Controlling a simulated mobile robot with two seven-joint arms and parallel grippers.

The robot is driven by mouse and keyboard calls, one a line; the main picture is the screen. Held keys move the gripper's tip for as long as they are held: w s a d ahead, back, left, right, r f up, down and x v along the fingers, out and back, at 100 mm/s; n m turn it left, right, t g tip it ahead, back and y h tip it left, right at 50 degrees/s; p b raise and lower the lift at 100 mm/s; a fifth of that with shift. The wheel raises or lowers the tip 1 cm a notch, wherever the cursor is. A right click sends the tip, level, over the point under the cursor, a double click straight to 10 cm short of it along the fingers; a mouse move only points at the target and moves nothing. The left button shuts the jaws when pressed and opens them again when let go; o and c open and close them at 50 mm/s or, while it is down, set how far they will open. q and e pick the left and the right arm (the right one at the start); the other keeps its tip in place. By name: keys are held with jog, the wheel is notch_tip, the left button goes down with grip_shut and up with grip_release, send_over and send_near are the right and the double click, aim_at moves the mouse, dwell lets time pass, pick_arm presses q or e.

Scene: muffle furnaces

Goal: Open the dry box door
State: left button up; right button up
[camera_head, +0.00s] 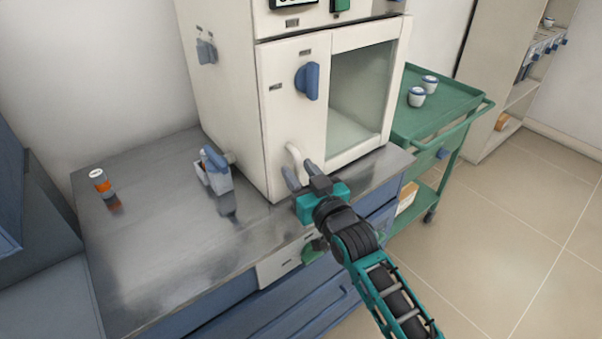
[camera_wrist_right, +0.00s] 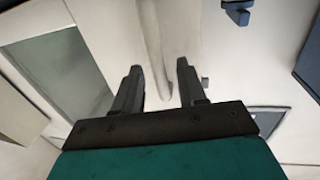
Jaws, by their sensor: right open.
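The cream dry box (camera_head: 226,100) stands on the metal bench in the head view. Its front door (camera_head: 281,120) has a blue knob (camera_head: 309,82), a glass window (camera_head: 358,88) and a pale curved handle (camera_head: 293,153) low down. The door looks closed. My right gripper (camera_head: 301,174) is open at the lower end of the handle. In the right wrist view the handle (camera_wrist_right: 155,45) runs down between the two spread fingers (camera_wrist_right: 160,82), with gaps at both sides. Whether the fingers reach around it in depth is unclear. My left gripper is not in view.
A bench (camera_head: 150,240) carries an orange-and-white bottle (camera_head: 102,184) and a small white holder with a blue-handled item (camera_head: 217,172). A green cart (camera_head: 455,100) with two white cups stands right of the box. Floor is clear at right.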

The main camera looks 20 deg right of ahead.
jog(key=shift+c, duration=0.3)
grip_shut()
dwell(0.3)
